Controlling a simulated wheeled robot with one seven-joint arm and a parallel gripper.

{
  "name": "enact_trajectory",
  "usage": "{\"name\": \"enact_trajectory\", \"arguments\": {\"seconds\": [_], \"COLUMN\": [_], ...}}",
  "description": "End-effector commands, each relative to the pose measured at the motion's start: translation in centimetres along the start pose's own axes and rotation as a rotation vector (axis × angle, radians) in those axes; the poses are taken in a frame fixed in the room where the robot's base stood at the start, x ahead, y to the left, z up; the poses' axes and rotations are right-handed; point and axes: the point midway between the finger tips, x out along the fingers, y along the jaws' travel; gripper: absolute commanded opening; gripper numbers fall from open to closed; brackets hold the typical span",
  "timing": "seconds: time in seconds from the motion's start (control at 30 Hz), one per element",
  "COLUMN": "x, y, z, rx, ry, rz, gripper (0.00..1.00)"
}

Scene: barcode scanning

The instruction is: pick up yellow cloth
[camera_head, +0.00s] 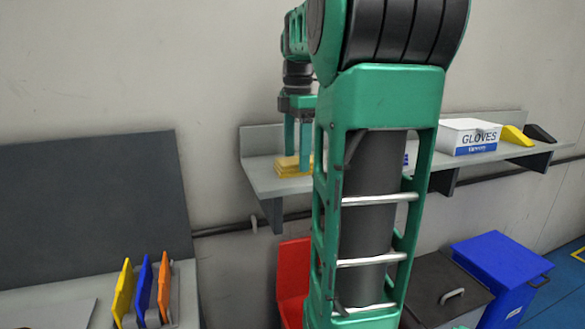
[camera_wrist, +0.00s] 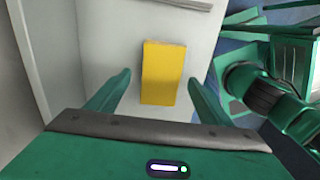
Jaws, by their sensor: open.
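The yellow cloth (camera_head: 287,165) is a small folded stack on the left part of the grey wall shelf (camera_head: 262,182). In the wrist view the cloth (camera_wrist: 163,72) shows as a yellow rectangle on the pale shelf surface. My gripper (camera_head: 298,150) points down over the cloth. Its green fingers are apart, one to each side of the cloth in the wrist view (camera_wrist: 160,82). No grip on the cloth shows. My arm hides the middle of the shelf in the head view.
A white GLOVES box (camera_head: 468,136), a yellow wedge-shaped item (camera_head: 514,136) and a dark one (camera_head: 540,134) sit on the shelf's right. Below are a red bin (camera_head: 293,280), a dark bin (camera_head: 440,285) and a blue bin (camera_head: 500,270). Coloured boards (camera_head: 144,288) stand at lower left.

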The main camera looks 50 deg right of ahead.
Motion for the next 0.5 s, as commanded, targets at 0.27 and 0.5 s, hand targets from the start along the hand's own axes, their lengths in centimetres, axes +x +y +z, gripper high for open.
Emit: {"name": "enact_trajectory", "arguments": {"seconds": [0.27,0.5], "x": [0.69,0.67], "y": [-0.01,0.00], "z": [0.03,0.03], "rx": [0.001,0.001], "ry": [0.000,0.000], "rz": [0.000,0.001], "gripper": [0.73,0.30]}}
